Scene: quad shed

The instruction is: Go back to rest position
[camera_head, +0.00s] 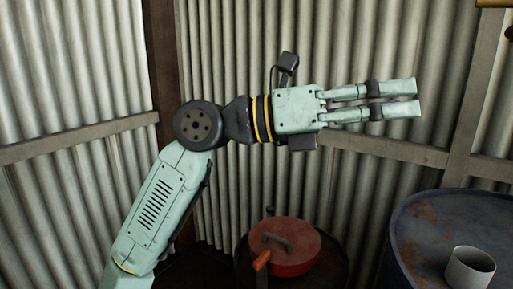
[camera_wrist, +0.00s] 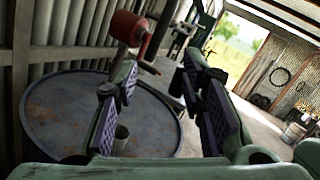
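My gripper (camera_head: 417,97) is raised in front of the corrugated wall in the head view, pointing right. Its two fingers are parallel with a gap between them, and nothing is held. In the wrist view the fingers of my gripper (camera_wrist: 158,88) stand apart with dark ridged pads and an empty gap. A grey-white cup (camera_head: 470,268) stands on the blue barrel (camera_head: 425,225) below and right of the gripper. The cup (camera_wrist: 121,139) also shows in the wrist view, partly hidden by the left finger.
Corrugated walls with wooden beams (camera_head: 390,150) are close behind. In the wrist view, a red cylinder (camera_wrist: 127,28) shows beyond the barrel top (camera_wrist: 60,110), and a bright doorway (camera_wrist: 236,45) opens at right.

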